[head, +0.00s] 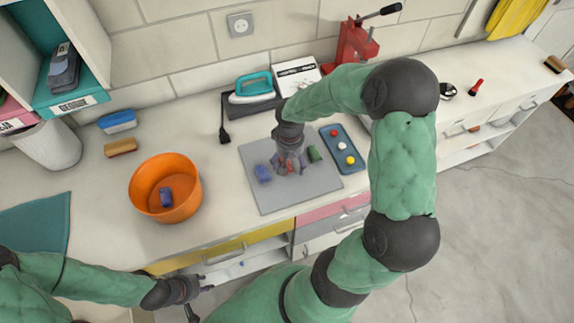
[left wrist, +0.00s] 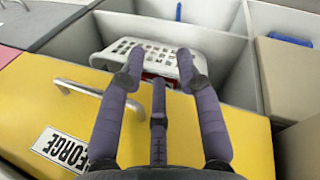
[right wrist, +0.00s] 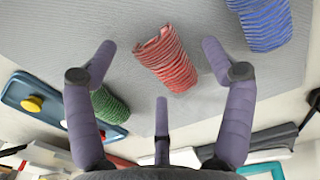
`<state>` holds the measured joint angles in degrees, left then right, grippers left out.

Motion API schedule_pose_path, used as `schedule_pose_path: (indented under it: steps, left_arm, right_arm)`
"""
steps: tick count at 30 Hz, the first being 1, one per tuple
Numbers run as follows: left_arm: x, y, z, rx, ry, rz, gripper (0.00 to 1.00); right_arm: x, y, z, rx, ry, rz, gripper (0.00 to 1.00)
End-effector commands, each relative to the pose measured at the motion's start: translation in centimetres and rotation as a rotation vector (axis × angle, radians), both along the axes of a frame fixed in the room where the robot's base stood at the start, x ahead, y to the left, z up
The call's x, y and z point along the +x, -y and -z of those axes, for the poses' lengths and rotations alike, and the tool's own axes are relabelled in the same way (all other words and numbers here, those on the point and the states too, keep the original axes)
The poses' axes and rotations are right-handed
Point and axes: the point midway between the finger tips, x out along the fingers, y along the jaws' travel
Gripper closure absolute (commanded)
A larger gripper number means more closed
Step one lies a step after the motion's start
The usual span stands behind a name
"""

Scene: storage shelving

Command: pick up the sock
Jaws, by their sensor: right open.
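A red striped sock (right wrist: 166,60) lies on the grey mat (head: 277,199), between the spread fingers of my right gripper (right wrist: 160,62). In the head view my right gripper (head: 290,168) is over the mat and mostly covers the red sock. A blue sock (head: 263,174) lies to its left and a green sock (head: 314,154) to its right. In the right wrist view the blue sock (right wrist: 262,20) is at upper right and the green sock (right wrist: 108,104) at left. My right gripper is open and empty.
An orange bowl (head: 143,194) holds a blue bundle (head: 166,197). A blue tray (head: 352,164) with coloured knobs stands right of the mat. An iron (head: 252,90) is behind it.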

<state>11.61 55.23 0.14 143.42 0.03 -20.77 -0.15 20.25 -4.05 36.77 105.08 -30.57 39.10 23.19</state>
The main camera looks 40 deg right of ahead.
Motion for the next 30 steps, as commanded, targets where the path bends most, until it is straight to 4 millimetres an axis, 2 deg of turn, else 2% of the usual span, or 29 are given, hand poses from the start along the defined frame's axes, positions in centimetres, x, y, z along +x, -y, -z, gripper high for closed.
schedule_pose_path:
  steps: [2,7,20,26,30]
  left_arm:
    - [0.0,0.0,0.0,0.0,0.0,0.0,0.66]
    - [0.0,0.0,0.0,0.0,0.0,0.0,0.66]
    - [0.0,0.0,-0.1,0.0,0.0,0.0,0.66]
    - [0.0,0.0,-0.5,0.0,0.0,0.0,0.66]
    - [0.0,0.0,-1.1,0.0,0.0,0.0,0.66]
  right_arm:
    - [0.0,0.0,-0.1,0.0,0.0,0.0,0.2]
    - [0.0,0.0,-0.1,0.0,0.0,0.0,0.68]
    - [0.0,0.0,-0.3,0.0,0.0,0.0,0.7]
    - [0.1,0.0,-1.9,0.0,0.001,0.0,0.7]
    - [-0.1,-0.4,-3.9,-0.002,0.002,-0.002,0.7]
